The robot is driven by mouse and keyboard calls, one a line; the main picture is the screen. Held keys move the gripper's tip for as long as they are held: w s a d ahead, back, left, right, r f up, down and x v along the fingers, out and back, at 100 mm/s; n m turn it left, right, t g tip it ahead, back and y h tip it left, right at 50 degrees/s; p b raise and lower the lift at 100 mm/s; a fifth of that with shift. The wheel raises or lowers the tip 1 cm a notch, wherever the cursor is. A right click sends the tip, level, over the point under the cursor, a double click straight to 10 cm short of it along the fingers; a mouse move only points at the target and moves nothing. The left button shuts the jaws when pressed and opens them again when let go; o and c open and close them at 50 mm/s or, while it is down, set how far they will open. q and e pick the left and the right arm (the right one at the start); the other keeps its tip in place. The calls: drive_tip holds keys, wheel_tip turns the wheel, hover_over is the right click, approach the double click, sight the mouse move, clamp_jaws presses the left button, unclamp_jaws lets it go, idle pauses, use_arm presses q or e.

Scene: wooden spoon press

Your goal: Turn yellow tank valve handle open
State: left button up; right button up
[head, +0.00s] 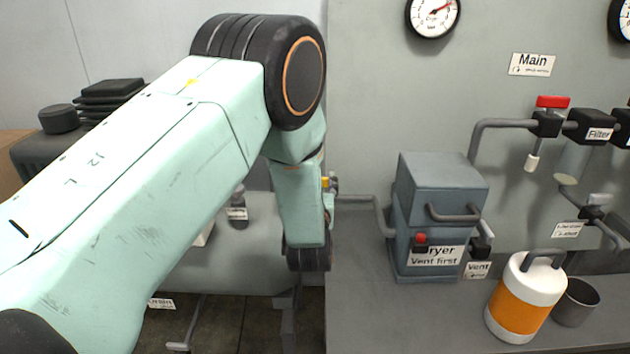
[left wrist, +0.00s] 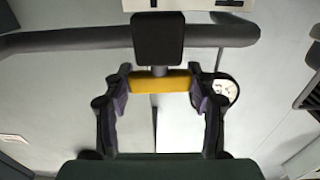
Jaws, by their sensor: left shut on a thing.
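The yellow valve handle (left wrist: 162,81) lies crosswise between the two fingers of my left gripper (left wrist: 160,84) in the left wrist view. The gripper is shut on the handle. A black valve body (left wrist: 158,38) sits just above the handle, on a grey pipe (left wrist: 232,34). In the head view my left arm hides most of the gripper and the tank. Only a small yellow bit (head: 325,182) shows at the right edge of my wrist; the handle's angle cannot be told there. My right gripper is not in view.
A blue-grey dryer box (head: 441,190) stands on the counter (head: 400,325) right of my left arm. An orange and white jug (head: 520,300) and a grey cup (head: 577,303) stand farther right. A valve with a red handle (head: 552,102) and a gauge (head: 433,15) are on the wall.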

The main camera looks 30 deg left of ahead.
use_arm(q)
drive_tip(key=shift+f+y, duration=0.15)
drive_tip(key=shift+y, duration=0.25)
drive_tip(key=o, duration=1.2)
drive_tip(key=shift+n, duration=0.3)
drive_tip(key=shift+c, duration=0.2)
drive_tip(key=v, duration=0.7)
drive_tip(key=shift+s+r, duration=0.2)
drive_tip(key=shift+d, duration=0.1)
